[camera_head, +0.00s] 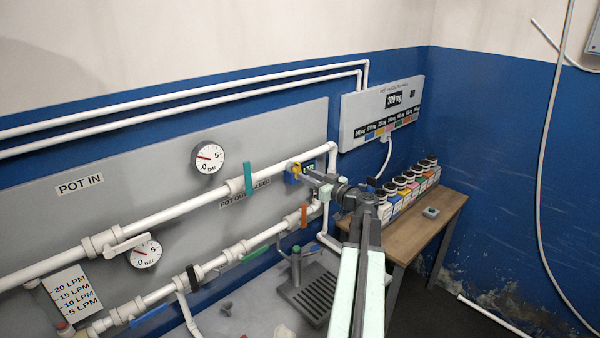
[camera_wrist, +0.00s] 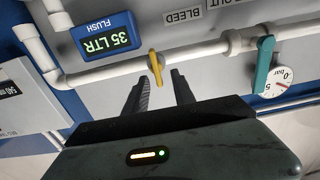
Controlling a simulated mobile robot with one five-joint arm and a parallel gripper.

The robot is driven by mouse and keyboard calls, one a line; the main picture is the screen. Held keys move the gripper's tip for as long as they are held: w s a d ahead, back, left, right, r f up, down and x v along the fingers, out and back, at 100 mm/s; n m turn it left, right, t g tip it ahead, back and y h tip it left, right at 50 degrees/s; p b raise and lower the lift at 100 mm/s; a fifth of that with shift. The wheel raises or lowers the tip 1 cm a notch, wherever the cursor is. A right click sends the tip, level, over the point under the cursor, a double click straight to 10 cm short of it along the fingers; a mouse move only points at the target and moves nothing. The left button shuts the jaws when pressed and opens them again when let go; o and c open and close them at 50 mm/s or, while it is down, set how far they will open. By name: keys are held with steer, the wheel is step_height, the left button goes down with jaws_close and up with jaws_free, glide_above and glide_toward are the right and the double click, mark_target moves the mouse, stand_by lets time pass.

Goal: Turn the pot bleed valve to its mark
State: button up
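A yellow valve handle (camera_wrist: 156,66) sits on the white pipe in the wrist view, near the BLEED label (camera_wrist: 183,16). That label fits the pot bleed valve, but no target mark is clear. My gripper (camera_wrist: 160,74) is open and empty, its two dark fingers spread either side of the handle's end. I cannot tell whether either finger touches it. In the head view my gripper (camera_head: 312,177) reaches the pipe run beside the yellow handle (camera_head: 296,168), partly covering this area.
A flush display (camera_wrist: 107,36) reading 35 LTR is beside the handle. A teal valve handle (camera_wrist: 264,64) and a gauge (camera_wrist: 272,84) lie to the right. In the head view an orange handle (camera_head: 304,214) hangs below, and a wooden table (camera_head: 424,228) with several bottles stands right.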

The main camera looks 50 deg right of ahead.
mark_target(300, 170)
steer(key=w, duration=0.4)
steer(key=shift+w+d, duration=0.15)
steer(key=shift+d, duration=0.25)
